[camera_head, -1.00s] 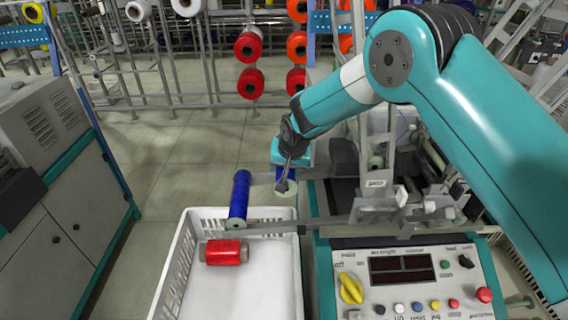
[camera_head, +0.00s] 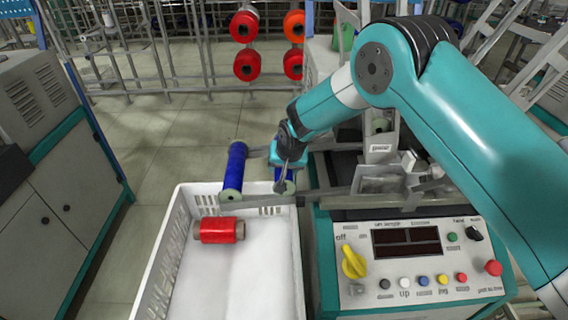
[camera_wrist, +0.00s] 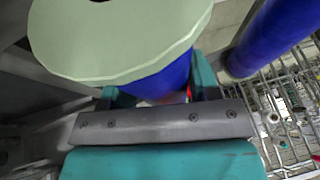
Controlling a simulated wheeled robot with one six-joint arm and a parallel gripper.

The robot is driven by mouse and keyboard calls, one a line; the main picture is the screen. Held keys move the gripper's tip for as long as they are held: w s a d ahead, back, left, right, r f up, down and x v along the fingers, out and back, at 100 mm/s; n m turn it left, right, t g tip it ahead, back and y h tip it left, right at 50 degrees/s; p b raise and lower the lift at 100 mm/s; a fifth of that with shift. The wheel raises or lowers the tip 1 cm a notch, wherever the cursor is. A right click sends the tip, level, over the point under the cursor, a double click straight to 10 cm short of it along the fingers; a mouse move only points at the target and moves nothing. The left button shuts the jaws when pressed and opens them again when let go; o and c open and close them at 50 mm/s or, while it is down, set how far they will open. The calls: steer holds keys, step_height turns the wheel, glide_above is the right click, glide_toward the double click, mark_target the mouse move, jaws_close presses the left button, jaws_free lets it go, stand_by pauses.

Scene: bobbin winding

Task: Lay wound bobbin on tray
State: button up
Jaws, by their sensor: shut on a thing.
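My gripper (camera_head: 287,172) is shut on a blue wound bobbin (camera_head: 279,174), which sits beside the machine just past the tray's far right corner. In the wrist view the held bobbin's pale round end (camera_wrist: 120,35) fills the upper middle, with the blue winding (camera_wrist: 165,82) between the fingers. The white plastic tray (camera_head: 265,270) is at the lower middle of the head view. A red bobbin (camera_head: 218,230) lies in its far left part.
The winding machine stands right of the tray, with a grey metal arm (camera_head: 330,195) near the held bobbin and a control panel (camera_head: 415,262) in front. A grey cabinet (camera_head: 50,160) is at the left. Most of the tray floor is bare.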

steer(key=shift+f, duration=0.15)
steer(key=o, duration=1.1)
steer(key=v, duration=1.7)
steer(key=shift+s, duration=0.2)
steer(key=shift+d, duration=0.1)
